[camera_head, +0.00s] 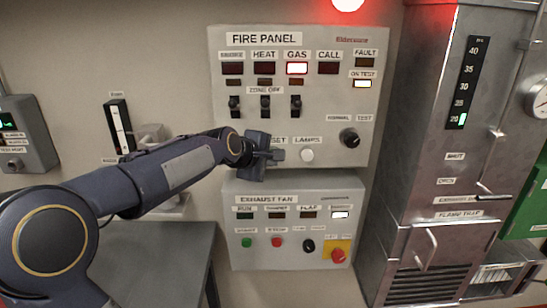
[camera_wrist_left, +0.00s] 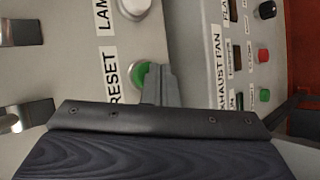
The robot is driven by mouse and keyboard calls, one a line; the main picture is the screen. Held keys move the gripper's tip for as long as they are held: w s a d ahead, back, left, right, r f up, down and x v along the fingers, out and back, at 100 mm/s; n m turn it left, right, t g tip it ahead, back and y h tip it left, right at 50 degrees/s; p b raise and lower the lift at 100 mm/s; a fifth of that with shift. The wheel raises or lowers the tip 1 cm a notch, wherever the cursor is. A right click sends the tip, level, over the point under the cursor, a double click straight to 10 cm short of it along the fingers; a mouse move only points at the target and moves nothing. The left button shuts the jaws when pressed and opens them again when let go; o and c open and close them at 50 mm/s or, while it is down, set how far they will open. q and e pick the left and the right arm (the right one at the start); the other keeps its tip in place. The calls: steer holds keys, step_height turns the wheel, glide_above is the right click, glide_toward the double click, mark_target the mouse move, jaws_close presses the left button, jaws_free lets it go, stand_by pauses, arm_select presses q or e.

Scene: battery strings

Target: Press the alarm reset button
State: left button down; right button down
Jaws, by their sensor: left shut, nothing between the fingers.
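The fire panel (camera_head: 230,130) is a grey wall box with lamps and switches. In the left wrist view the green button (camera_wrist_left: 140,74) sits beside the RESET label (camera_wrist_left: 112,86). In the head view my left gripper hides this button and part of its label. My left gripper (camera_head: 278,155) is shut and empty at the lower part of the panel. In the wrist view its fingers (camera_wrist_left: 160,84) partly cover the green button's edge. I cannot tell whether they touch it. My right gripper is not in view.
The white lamps button (camera_head: 307,155) and a black rotary knob (camera_head: 349,138) are to the right. The exhaust fan panel (camera_head: 290,262) is just below. A red beacon (camera_head: 347,4) glows above; the gas lamp (camera_head: 297,68) is lit. A metal cabinet (camera_head: 415,120) stands right.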

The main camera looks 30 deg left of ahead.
arm_select(q)
steer(key=shift+w+a, duration=0.3)
steer(key=shift+w, duration=0.2)
stand_by(0.5)
stand_by(0.3)
steer(key=shift+s+d, duration=0.3)
steer(key=shift+s, duration=0.2)
steer(key=shift+s+d, duration=0.25)
steer(key=shift+s, duration=0.2)
steer(key=s+d, duration=0.1)
steer(key=s, duration=0.2)
steer(key=s+d+p, duration=0.1)
steer(key=shift+s+d, duration=0.15)
steer(key=shift+d, duration=0.15)
stand_by(0.5)
